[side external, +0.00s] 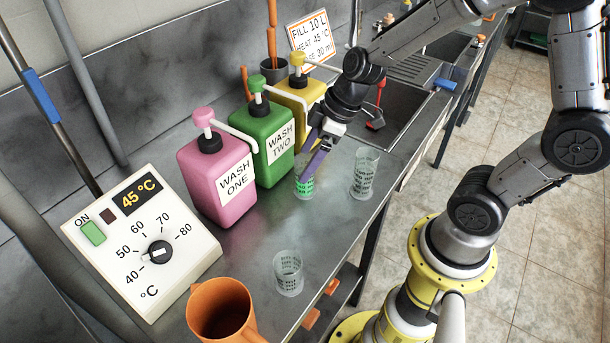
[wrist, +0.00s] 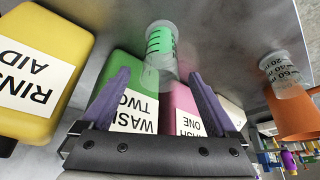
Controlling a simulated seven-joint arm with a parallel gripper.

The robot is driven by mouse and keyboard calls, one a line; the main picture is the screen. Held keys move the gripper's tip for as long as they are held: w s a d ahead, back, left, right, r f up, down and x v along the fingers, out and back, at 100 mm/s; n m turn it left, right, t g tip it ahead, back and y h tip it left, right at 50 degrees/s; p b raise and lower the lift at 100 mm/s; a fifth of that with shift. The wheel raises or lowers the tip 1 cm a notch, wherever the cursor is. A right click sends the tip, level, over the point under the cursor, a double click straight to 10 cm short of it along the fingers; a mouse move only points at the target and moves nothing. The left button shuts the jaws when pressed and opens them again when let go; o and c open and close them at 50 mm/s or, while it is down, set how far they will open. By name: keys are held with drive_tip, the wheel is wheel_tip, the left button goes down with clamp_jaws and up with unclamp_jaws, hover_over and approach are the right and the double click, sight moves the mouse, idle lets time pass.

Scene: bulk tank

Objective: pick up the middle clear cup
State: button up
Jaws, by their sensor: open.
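Three clear cups with dark markings stand upright on the steel counter in the side view. The middle cup (side external: 304,187) is in front of the green WASH TWO bottle (side external: 268,145) and looks green, though I cannot tell if that is liquid or the bottle's colour. One clear cup (side external: 365,173) stands to its right, another (side external: 288,273) nearer the camera. My gripper (side external: 308,172) is open, its purple fingers low and overlapping the middle cup. In the wrist view the middle cup (wrist: 161,48) lies in line with the gap between my fingertips (wrist: 160,74). Contact cannot be told.
The pink WASH ONE bottle (side external: 217,180) and yellow bottle (side external: 301,92) stand in line with the green one along the back. An orange jug (side external: 222,312) and a temperature control box (side external: 142,245) are nearer the camera. A sink (side external: 390,105) lies beyond. The counter's front edge is close.

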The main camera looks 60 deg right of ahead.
sight(299, 173)
drive_tip(key=shift+x, duration=2.7)
drive_tip(key=shift+d, duration=0.1)
clamp_jaws()
drive_tip(key=shift+r, duration=0.15)
